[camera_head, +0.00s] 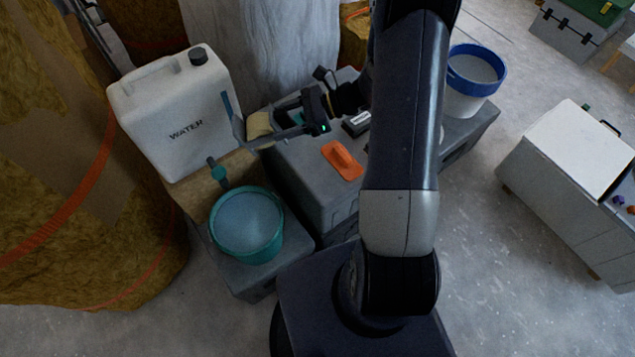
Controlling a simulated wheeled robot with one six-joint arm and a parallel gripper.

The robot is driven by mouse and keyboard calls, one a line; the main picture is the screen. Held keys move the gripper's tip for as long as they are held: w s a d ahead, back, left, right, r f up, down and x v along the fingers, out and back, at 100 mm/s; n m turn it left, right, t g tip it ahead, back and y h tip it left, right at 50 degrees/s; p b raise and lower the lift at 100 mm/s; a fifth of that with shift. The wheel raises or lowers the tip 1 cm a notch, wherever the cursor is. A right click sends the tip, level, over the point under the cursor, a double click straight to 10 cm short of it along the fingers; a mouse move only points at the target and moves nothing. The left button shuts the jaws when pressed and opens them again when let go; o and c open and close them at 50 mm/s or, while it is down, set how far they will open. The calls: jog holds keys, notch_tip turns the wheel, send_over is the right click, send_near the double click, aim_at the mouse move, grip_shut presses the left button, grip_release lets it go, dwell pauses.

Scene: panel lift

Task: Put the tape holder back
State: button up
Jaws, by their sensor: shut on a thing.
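My gripper (268,126) reaches left from the wrist above the left end of the grey toolbox-like bench. Its fingers are shut on a small tan piece with grey-blue parts, which looks like the tape holder (258,122). It appears held above the bench's left edge, near the white water can. Its exact shape and any contact below are hard to tell. The fingers and wrist hide part of it.
The white water can (178,112) stands left of the gripper. A teal bucket (246,225) stands in front, lower left. An orange float (343,160) and a dark box (357,123) lie on the grey bench (309,172). A blue-rimmed bucket (470,90) stands right of my arm.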

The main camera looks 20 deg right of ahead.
jog(key=s+f+n+g+h+b, duration=0.1)
jog(key=s+a+f+n+g+h+b, duration=0.1)
jog(key=g+h+b, duration=0.1)
jog(key=shift+s+a+f+n, duration=0.15)
jog(key=shift+s+f+n, duration=0.1)
jog(key=shift+f+n, duration=0.1)
jog(key=s+d+f+n+h+b, duration=0.25)
jog(key=d+h+b, duration=0.45)
jog(key=h+b, duration=0.4)
notch_tip(320, 180, down, 9)
jog(key=b, duration=0.2)
jog(key=shift+w+b, duration=0.2)
jog(key=shift+b, duration=0.2)
jog(key=o, duration=1.1)
jog(key=shift+d, duration=0.1)
notch_tip(320, 180, up, 12)
jog(key=p, duration=0.3)
jog(key=shift+d, duration=0.15)
